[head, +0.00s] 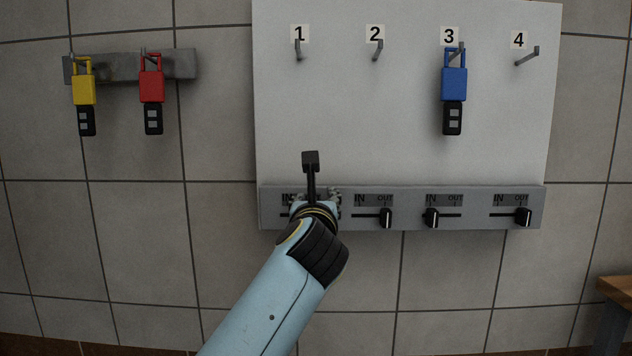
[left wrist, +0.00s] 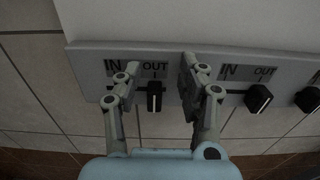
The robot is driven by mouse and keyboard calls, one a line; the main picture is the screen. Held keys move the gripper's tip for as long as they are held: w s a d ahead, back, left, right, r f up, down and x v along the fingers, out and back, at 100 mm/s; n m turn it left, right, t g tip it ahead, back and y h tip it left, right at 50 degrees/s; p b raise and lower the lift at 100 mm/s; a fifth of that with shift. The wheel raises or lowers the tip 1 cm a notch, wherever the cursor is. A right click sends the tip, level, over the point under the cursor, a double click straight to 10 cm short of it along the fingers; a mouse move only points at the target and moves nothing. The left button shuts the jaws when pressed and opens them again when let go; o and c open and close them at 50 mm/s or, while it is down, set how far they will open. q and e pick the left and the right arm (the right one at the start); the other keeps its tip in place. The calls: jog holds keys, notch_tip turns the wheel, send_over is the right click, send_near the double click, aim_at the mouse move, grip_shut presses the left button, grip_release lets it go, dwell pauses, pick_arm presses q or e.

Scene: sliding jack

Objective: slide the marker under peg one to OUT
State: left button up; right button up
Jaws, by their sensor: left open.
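My left gripper (head: 316,198) is at the slider under peg one (head: 299,50) and hides most of it in the head view. In the left wrist view the gripper (left wrist: 158,78) is open, one finger on each side of the black marker (left wrist: 154,96). The marker stands below the OUT label, at the right part of its slot. I see gaps between the marker and both fingers. Peg one is empty. My right gripper is not in view.
The second marker (head: 386,218) stands at OUT, the third (head: 432,217) at IN, the fourth (head: 524,217) at OUT. A blue padlock tag (head: 454,85) hangs on peg three. Yellow (head: 84,90) and red (head: 152,86) ones hang at the left.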

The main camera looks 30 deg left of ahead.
pick_arm(q)
notch_tip(320, 180, up, 7)
jog(key=shift+r, duration=0.2)
dwell(0.5)
